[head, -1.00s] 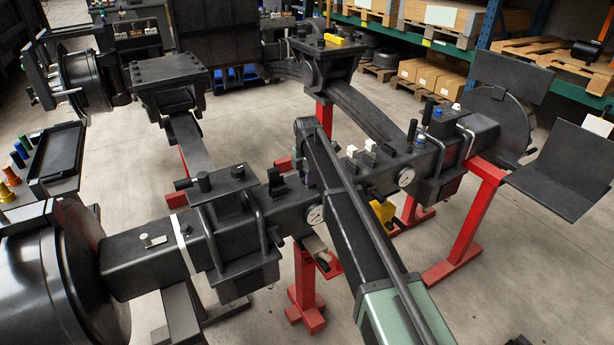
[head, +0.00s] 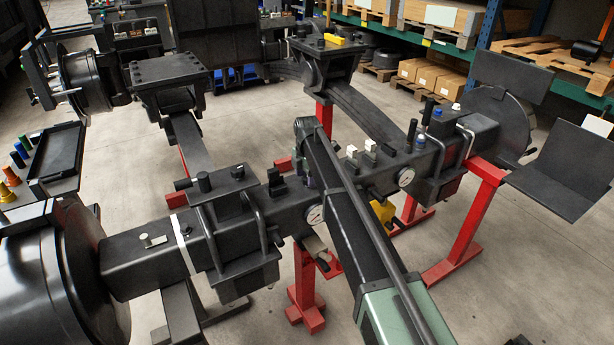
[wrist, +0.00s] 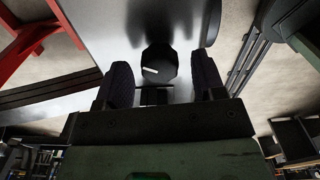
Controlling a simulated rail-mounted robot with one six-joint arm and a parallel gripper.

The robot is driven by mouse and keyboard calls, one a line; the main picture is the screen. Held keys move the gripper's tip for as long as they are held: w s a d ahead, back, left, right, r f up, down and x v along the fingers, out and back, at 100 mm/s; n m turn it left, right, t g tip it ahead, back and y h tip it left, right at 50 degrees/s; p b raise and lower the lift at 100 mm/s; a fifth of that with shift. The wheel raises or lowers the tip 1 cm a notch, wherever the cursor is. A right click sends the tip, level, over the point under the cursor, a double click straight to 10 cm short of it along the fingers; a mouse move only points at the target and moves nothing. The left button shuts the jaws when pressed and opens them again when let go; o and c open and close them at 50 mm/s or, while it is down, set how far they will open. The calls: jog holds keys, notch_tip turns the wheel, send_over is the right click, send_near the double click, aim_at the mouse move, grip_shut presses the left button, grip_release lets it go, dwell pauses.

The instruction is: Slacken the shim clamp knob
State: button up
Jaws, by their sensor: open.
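A black faceted knob (wrist: 160,63) with a white line on its face sits against a pale grey surface in the wrist view. I take it for the shim clamp knob; I cannot single it out in the head view. My gripper (wrist: 162,75) is open, with one dark ridged finger on each side of the knob. There are gaps between the knob and both fingers, and no contact shows. The depth of the knob relative to the fingertips is hard to tell.
Red stands (head: 472,225) hold up the dark axle. A large dark drum (head: 60,265) is at the left and a flat plate (head: 565,170) at the right. Open floor lies in front.

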notch_tip(320, 180, up, 11)
jog(key=p, duration=1.1)
jog(key=s+d+m, duration=0.8)
jog(key=s, duration=0.3)
jog(key=s+d+m, duration=0.7)
jog(key=s+m, duration=0.2)
jog(key=s, duration=0.3)
jog(key=s+d+m, duration=0.8)
jog(key=s, duration=0.4)
jog(key=shift+s+d+f+m+b, duration=0.15)
jog(key=shift+s+d+m+b, duration=0.05)
jog(key=shift+d+m+b, duration=0.1)
